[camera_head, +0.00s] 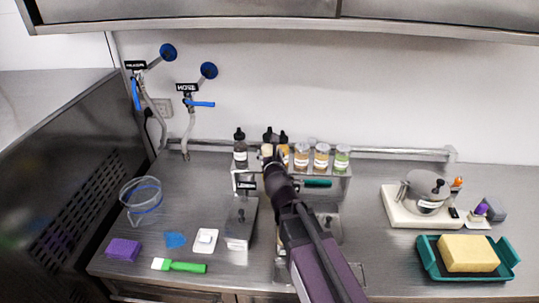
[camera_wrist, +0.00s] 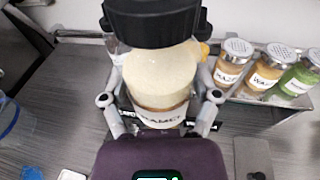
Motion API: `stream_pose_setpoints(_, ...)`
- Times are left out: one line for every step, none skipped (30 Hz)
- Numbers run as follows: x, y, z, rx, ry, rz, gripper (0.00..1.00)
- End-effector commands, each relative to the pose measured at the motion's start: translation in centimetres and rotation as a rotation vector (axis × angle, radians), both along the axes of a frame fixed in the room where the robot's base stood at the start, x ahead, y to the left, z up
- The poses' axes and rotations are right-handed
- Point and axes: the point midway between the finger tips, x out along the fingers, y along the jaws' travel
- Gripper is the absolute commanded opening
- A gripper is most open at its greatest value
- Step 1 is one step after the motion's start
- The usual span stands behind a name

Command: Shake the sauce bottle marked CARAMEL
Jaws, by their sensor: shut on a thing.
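The sauce bottle marked CARAMEL (camera_wrist: 158,80) is in the middle of the wrist view, with a black cap, a cream-coloured shoulder and a white label that is partly hidden. My gripper (camera_wrist: 160,108) has a finger on each side of it and is shut on it. In the head view my gripper (camera_head: 270,160) is at the rack, and my arm hides most of the bottle. I cannot tell whether the bottle is clear of the rack.
A metal rack (camera_head: 325,188) holds a dark-capped bottle (camera_head: 240,149) at left and several spice jars (camera_wrist: 268,68) at right. Metal containers (camera_head: 240,224) stand in front. A blue-rimmed beaker (camera_head: 143,204) is at left.

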Motion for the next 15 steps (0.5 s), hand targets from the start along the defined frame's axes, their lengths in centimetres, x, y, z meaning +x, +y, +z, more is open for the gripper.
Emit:
stream_pose_setpoints(0.0,0.3,0.0,-0.001,0.0,0.001,0.29)
stream_pose_setpoints(0.1,0.6,0.0,-0.002,0.0,0.002,0.29)
stream_pose_setpoints(0.1,1.1,0.0,0.0,0.0,0.004,0.29)
stream_pose_setpoints(0.1,1.6,0.0,-0.002,0.0,0.005,0.29)
stream_pose_setpoints(0.1,2.1,0.0,-0.001,0.0,0.005,0.29)
stream_pose_setpoints(0.1,2.6,0.0,-0.001,0.0,0.003,0.29)
stream_pose_setpoints(0.1,3.0,0.0,-0.002,0.0,0.003,0.29)
stream_pose_setpoints(0.1,3.5,0.0,0.0,0.0,0.004,0.29)
stream_pose_setpoints(0.2,4.1,0.0,-0.001,0.0,0.004,0.29)
stream_pose_setpoints(0.2,4.5,0.0,0.0,0.0,0.004,0.29)
stream_pose_setpoints(0.1,5.0,0.0,-0.001,0.0,0.003,0.29)
stream_pose_setpoints(0.2,5.7,0.0,-0.001,0.0,0.004,0.29)
stream_pose_setpoints(0.2,6.3,0.0,-0.001,0.0,0.004,0.29)
stream_pose_setpoints(0.2,6.7,0.0,0.0,0.0,0.004,0.29)
stream_pose_setpoints(0.1,7.2,0.0,-0.001,0.0,0.003,0.29)
